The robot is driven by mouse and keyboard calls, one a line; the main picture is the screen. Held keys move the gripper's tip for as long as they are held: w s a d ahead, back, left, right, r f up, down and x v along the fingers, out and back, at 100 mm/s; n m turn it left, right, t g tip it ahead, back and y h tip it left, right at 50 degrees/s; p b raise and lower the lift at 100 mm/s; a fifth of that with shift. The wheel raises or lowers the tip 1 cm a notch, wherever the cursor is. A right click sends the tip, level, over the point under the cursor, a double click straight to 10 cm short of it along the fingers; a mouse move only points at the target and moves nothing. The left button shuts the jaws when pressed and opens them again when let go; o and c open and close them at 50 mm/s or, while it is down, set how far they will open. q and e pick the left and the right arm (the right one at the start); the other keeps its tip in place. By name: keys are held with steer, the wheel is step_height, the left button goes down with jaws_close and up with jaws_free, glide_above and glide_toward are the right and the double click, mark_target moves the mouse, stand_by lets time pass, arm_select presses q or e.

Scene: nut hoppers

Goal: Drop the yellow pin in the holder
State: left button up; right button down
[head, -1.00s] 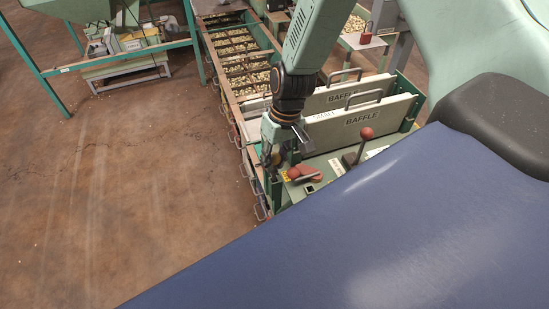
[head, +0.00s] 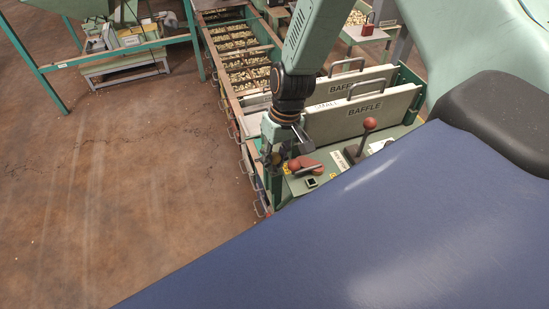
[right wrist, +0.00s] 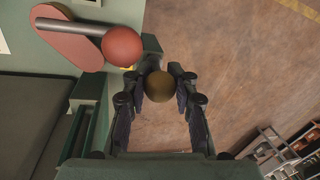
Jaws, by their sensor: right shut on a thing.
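My right gripper (right wrist: 160,88) is shut on a dull yellow-brown round knob, which I take to be the head of the yellow pin (right wrist: 159,87). The knob sits between the two fingertips in the right wrist view, and any shaft below it is hidden. In the head view my right gripper (head: 274,160) hangs at the left edge of the green control panel, its fingertips hard to make out. A small dark square opening (head: 311,182) with a pale rim is on the panel, to the right of and below the gripper. I cannot tell whether it is the holder. My left gripper is not in view.
A red-knobbed lever (head: 307,162) lies close beside the gripper, and its knob (right wrist: 122,46) shows near the fingers. Another red-knobbed lever (head: 369,123) stands farther right. Baffle plates (head: 365,108) rise behind. Open brown floor (head: 120,190) lies left.

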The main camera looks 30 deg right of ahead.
steer(key=c, duration=1)
jaws_free()
steer(key=shift+o, duration=0.2)
steer(key=shift+r, duration=0.15)
step_height(320, 180, up, 12)
steer(key=d, duration=0.2)
steer(key=shift+f, duration=0.2)
step_height(320, 180, up, 9)
steer(key=d+p, duration=0.1)
steer(key=p, duration=0.9)
steer(key=shift+d, duration=0.35)
steer(key=shift+f, duration=0.1)
